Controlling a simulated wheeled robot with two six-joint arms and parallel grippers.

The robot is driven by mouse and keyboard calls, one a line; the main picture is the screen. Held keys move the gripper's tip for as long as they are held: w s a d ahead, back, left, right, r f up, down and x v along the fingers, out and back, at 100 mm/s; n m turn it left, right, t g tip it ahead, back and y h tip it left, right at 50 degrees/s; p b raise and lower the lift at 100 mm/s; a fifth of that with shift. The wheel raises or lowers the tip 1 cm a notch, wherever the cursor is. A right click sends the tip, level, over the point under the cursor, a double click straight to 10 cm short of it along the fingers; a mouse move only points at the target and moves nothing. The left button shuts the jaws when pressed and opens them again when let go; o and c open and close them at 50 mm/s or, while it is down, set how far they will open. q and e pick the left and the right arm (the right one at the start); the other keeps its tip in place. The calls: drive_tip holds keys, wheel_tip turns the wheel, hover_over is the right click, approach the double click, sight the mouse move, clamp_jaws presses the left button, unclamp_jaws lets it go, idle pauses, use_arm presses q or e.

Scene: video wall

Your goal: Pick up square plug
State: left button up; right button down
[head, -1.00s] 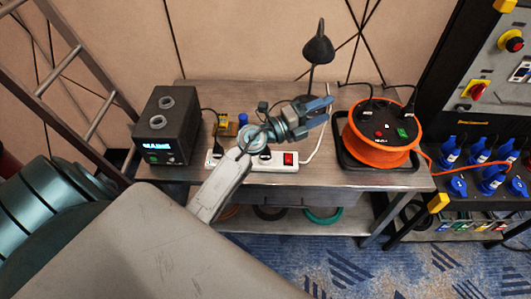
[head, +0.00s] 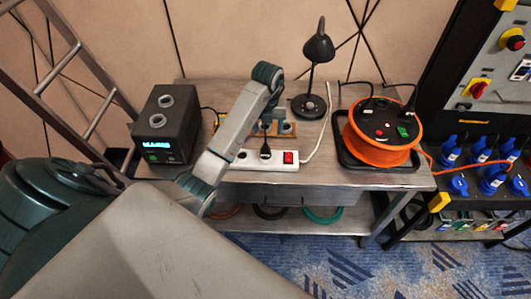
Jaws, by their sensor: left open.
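A black plug (head: 265,151) sits on the white power strip (head: 285,167), near its middle; it is too small to tell for sure whether it is the square plug. My left gripper (head: 270,127) points down just behind the plug, with blue fingers open. I see nothing held between the fingers. My right gripper is not in view.
A black box (head: 168,128) with a lit display stands on the left of the metal table (head: 325,180). A black lamp (head: 318,48) stands behind the strip. An orange cable reel (head: 378,152) stands on the right. A ladder (head: 75,50) leans at the left.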

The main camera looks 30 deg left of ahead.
sight(265, 146)
use_arm(q)
wheel_tip(265, 146, down, 5)
drive_tip(key=b, duration=0.4)
drive_tip(key=shift+f+b, duration=0.2)
drive_tip(key=shift+b, duration=0.1)
drive_tip(key=f+b, duration=0.2)
drive_tip(key=f, duration=0.1)
drive_tip(key=f+b, duration=0.1)
drive_tip(key=f, duration=0.1)
drive_tip(key=shift+s+a+b, duration=0.2)
drive_tip(key=shift+s+b, duration=0.05)
drive_tip(key=shift+b, duration=0.15)
drive_tip(key=shift+r, duration=0.1)
drive_tip(key=c, duration=1.2)
drive_tip(key=shift+o, duration=0.2)
